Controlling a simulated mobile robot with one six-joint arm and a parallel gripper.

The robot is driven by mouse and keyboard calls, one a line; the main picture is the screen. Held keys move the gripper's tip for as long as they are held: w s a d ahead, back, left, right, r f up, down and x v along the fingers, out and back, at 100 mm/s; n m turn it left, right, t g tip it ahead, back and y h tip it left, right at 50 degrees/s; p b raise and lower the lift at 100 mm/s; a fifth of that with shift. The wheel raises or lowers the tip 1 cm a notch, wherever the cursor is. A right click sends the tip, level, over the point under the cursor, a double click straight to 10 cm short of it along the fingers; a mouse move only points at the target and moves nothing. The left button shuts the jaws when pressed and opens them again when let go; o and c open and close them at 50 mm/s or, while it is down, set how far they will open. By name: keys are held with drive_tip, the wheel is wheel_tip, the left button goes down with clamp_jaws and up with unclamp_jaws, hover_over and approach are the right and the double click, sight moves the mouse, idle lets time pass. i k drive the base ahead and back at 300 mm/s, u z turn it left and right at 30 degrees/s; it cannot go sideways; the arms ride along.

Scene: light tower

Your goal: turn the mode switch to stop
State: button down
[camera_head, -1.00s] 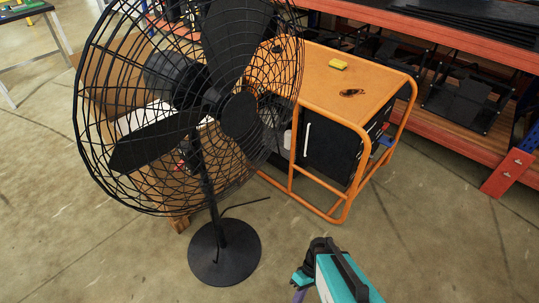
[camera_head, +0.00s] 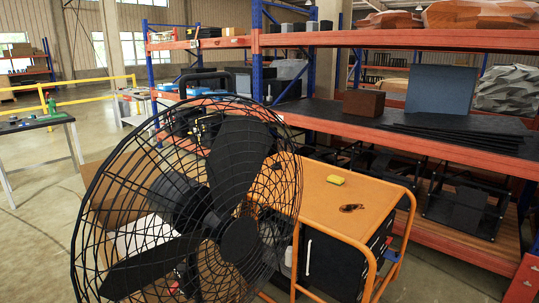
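I cannot make out a mode switch in the head view. My gripper is not in view. An orange-framed unit with a flat orange top (camera_head: 330,205) and dark side panels (camera_head: 330,265) stands at the centre right; I cannot tell whether it belongs to the light tower.
A large black caged fan (camera_head: 238,240) stands close in front, left of centre. Orange and blue shelving (camera_head: 400,150) with boxes and dark sheets spans behind. A table (camera_head: 35,123) and yellow railing (camera_head: 95,80) are at left. Some floor (camera_head: 40,240) is clear at left.

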sight(389, 239)
drive_tip(key=k, duration=1.3)
drive_tip(key=z, duration=0.45)
drive_tip(key=i, duration=0.5)
drive_tip(key=z, duration=0.85)
drive_tip(key=i, duration=2.2)
drive_tip(key=u, duration=0.9)
drive_tip(key=i, duration=0.55)
drive_tip(key=u, duration=0.1)
